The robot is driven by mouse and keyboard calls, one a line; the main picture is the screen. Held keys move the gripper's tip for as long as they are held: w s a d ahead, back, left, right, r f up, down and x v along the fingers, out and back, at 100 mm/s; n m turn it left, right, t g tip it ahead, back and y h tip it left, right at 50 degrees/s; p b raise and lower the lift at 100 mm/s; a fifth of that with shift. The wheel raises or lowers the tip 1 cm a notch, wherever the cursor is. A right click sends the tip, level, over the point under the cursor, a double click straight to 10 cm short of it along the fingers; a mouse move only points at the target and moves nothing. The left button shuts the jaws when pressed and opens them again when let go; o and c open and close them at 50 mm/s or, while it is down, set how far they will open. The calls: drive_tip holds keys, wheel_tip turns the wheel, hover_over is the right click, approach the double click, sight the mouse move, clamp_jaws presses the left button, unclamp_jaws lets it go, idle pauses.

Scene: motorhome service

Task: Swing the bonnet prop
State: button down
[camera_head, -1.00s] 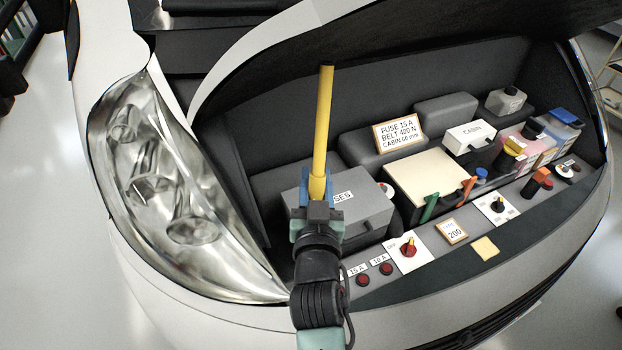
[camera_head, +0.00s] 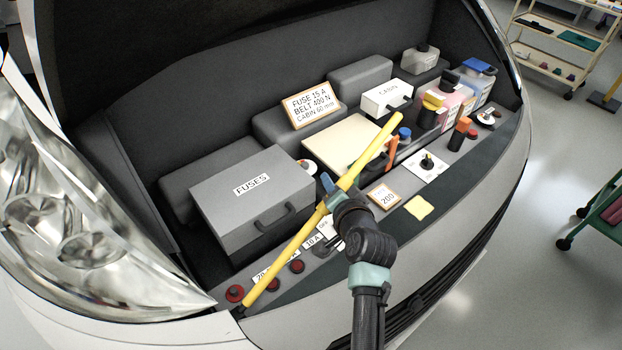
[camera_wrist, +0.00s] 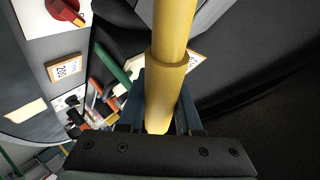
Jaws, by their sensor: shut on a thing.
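The yellow bonnet prop (camera_head: 290,250) is a long rod. In the head view it slants from the front ledge at lower left up to the right, across the front of the engine bay. Its lower left end meets the ledge beside a red button. Its upper right end is free, over the bay. My gripper (camera_head: 333,194) is shut around the rod past its middle. In the wrist view the prop (camera_wrist: 172,60) runs up between the fingers (camera_wrist: 163,115), with a thicker sleeve part there. The raised bonnet (camera_head: 130,25) shows at the top left of the head view.
A grey FUSES box (camera_head: 250,200) lies behind the rod. Knobs and a 200 card (camera_head: 384,196) line the front ledge. A trolley (camera_head: 560,45) stands far right.

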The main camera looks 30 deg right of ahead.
drive_tip(key=d+f+b, duration=0.1)
drive_tip(key=f, duration=0.1)
drive_tip(key=s+d+f+m+b, duration=0.1)
drive_tip(key=f, duration=0.2)
drive_tip(key=f+m+g+b, duration=0.1)
drive_tip(key=f, duration=0.1)
drive_tip(key=shift+s+d+f+y, duration=0.2)
drive_tip(key=shift+s+d+y, duration=0.15)
drive_tip(key=shift+d+y, duration=0.05)
drive_tip(key=shift+s+d+f+m, duration=0.15)
drive_tip(key=shift+f+m, duration=0.15)
drive_tip(key=shift+f, duration=0.35)
drive_tip(key=c, duration=0.6)
unclamp_jaws()
drive_tip(key=shift+s, duration=0.1)
drive_tip(key=v, duration=1.3)
